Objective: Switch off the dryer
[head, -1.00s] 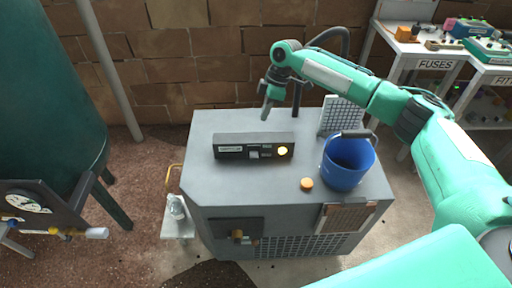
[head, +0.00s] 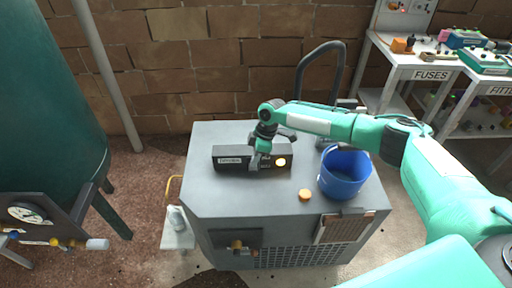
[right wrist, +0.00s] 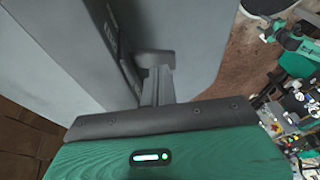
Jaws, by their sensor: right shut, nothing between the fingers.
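The dryer looks to be the grey cabinet (head: 225,200) in the middle of the head view. A dark control panel (head: 228,163) with a white label and a lit yellow lamp (head: 281,162) stands on its top. My right gripper (head: 256,164) is shut and empty, pointing down at the panel's front, left of the lamp. It hides the panel's middle, where the switch sits. In the right wrist view the shut fingers (right wrist: 155,75) are close beside the dark panel (right wrist: 122,45); I cannot tell whether they touch it. My left gripper is not in view.
A blue bucket (head: 343,175) and an orange knob (head: 305,194) are on the cabinet top, right of the panel. A green tank (head: 50,100) stands at left. Shelves marked FUSES (head: 430,75) stand at back right. The cabinet top's front left is clear.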

